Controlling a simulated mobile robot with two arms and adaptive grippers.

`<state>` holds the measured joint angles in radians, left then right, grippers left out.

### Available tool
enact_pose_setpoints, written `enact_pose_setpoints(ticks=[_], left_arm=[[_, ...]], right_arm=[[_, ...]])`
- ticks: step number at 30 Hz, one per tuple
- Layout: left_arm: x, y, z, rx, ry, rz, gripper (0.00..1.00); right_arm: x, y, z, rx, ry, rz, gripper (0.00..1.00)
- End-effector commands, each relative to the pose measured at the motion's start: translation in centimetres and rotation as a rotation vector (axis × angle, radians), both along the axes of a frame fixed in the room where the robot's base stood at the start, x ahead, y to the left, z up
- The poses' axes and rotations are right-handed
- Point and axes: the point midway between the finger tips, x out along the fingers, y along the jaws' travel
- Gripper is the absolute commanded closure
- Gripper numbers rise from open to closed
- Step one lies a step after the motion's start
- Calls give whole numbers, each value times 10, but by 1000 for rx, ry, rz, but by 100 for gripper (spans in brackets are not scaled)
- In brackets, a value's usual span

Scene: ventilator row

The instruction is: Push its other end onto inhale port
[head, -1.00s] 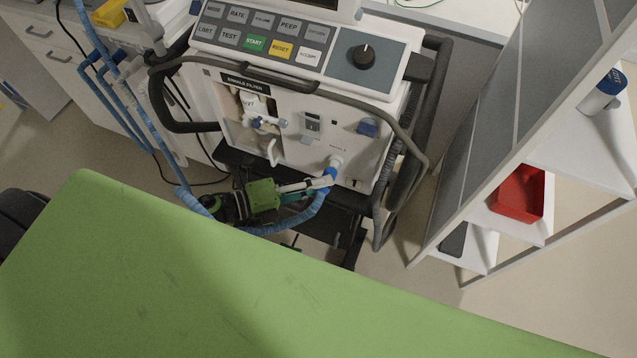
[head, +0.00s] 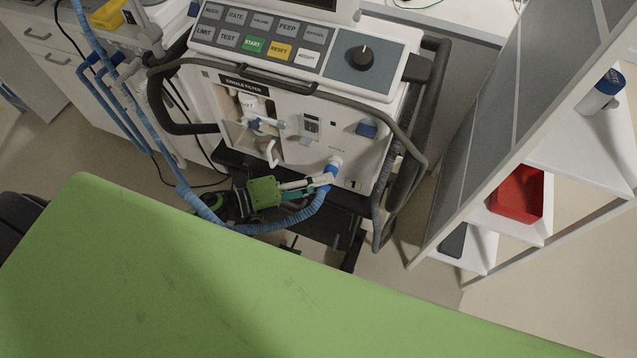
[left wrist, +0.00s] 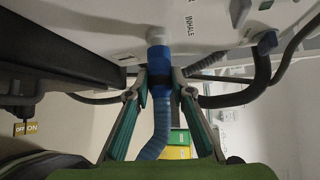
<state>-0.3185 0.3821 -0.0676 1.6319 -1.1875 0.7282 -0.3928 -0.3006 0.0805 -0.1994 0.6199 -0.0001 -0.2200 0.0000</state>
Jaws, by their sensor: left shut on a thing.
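The ribbed blue hose (head: 287,222) curves up from below to the ventilator front and ends in a blue cuff (head: 331,171). My left gripper (head: 326,181) is shut on this cuff, one finger on each side, as the left wrist view shows (left wrist: 160,82). The cuff (left wrist: 159,57) lines up with the pale inhale port (left wrist: 157,36) and meets it with no clear gap; how deep it sits I cannot tell. The port also shows in the head view (head: 337,160), partly covered by the cuff. The hose (left wrist: 157,135) hangs below the fingers. My right gripper is out of view.
The ventilator's dark rail (head: 400,135) curves around its front. The exhale filter bay (head: 255,120) is left of the port. A green surface (head: 220,290) fills the foreground. A shelf with a red bin (head: 517,195) stands at the right.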

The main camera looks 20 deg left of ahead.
Motion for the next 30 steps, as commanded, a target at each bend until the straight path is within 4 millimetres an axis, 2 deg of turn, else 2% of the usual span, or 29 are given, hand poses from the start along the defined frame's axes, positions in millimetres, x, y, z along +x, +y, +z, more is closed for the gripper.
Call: enact_pose_setpoints(ticks=[30], left_arm=[[17, 0, 1, 0, -2, 3, 100]], right_arm=[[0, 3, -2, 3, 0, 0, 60]])
